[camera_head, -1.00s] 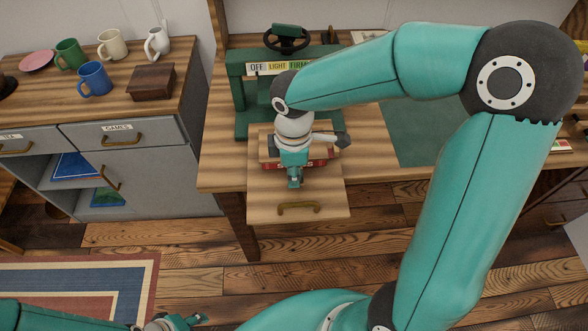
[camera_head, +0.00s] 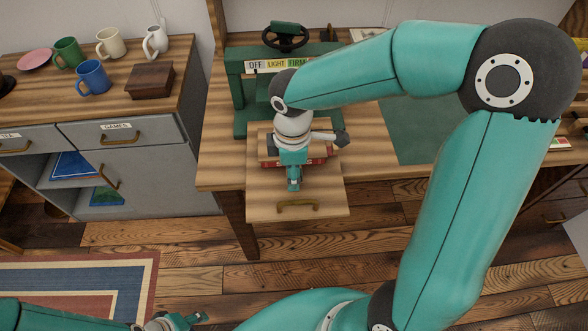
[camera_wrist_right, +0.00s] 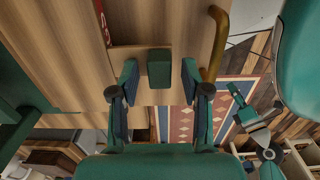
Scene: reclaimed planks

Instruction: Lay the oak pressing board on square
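The oak pressing board (camera_head: 263,147) lies on a red book (camera_head: 318,162) on the pull-out wooden tray (camera_head: 255,205) of the green press. My right gripper (camera_head: 293,182) points down over the board and hides much of it. In the right wrist view, a green block (camera_wrist_right: 159,70) stands between the spread fingers of my right gripper (camera_wrist_right: 160,78), with a gap on both sides. The board (camera_wrist_right: 152,95) and a strip of the red book (camera_wrist_right: 104,22) show there too. My left gripper (camera_head: 178,321) is open and empty, low over the floor.
The press (camera_head: 240,92) with its black handwheel (camera_head: 286,38) stands behind the tray. The tray has a brass handle (camera_head: 298,206). A grey cabinet (camera_head: 150,175) on the left carries mugs and a wooden box (camera_head: 150,81). A green mat (camera_head: 415,130) lies right on the bench.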

